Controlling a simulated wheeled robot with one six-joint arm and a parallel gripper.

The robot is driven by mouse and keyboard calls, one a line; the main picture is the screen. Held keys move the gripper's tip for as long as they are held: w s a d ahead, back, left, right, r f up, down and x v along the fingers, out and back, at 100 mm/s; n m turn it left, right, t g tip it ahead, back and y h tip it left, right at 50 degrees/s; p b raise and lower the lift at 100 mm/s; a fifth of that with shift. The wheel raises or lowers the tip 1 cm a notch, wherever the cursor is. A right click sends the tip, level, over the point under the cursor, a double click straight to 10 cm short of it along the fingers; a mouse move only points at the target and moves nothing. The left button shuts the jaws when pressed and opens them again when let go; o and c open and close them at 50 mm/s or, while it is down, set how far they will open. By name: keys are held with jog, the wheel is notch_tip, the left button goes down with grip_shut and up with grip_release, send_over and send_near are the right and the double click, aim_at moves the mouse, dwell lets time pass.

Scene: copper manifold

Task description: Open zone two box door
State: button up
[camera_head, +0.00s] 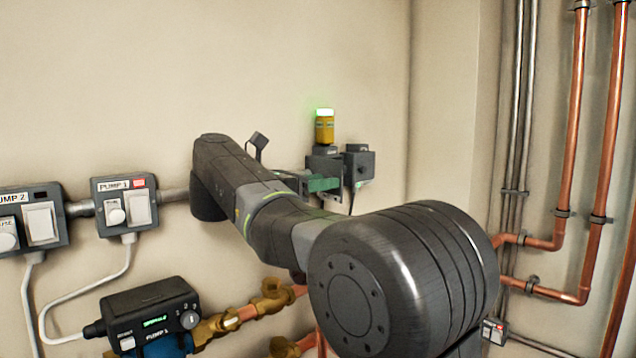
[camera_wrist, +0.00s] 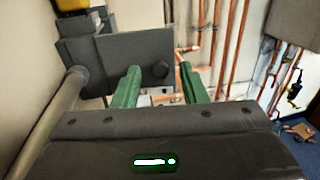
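A grey wall box (camera_head: 325,165) stands beyond my arm in the head view, with a second grey part (camera_head: 359,165) at its right. I take this panel to be the door; no zone label is readable.
A yellow container with a green-lit top (camera_head: 324,127) sits above the box. Pump 1 (camera_head: 125,204) and Pump 2 (camera_head: 32,219) switch boxes are on the wall at left. Copper pipes (camera_head: 570,120) run at right. A grey conduit (camera_wrist: 52,115) passes left of my gripper.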

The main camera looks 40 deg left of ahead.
notch_tip(320, 180, up, 10)
dwell(0.6)
notch_tip(320, 180, down, 10)
dwell(0.8)
jog(key=shift+w+d+r, duration=0.1)
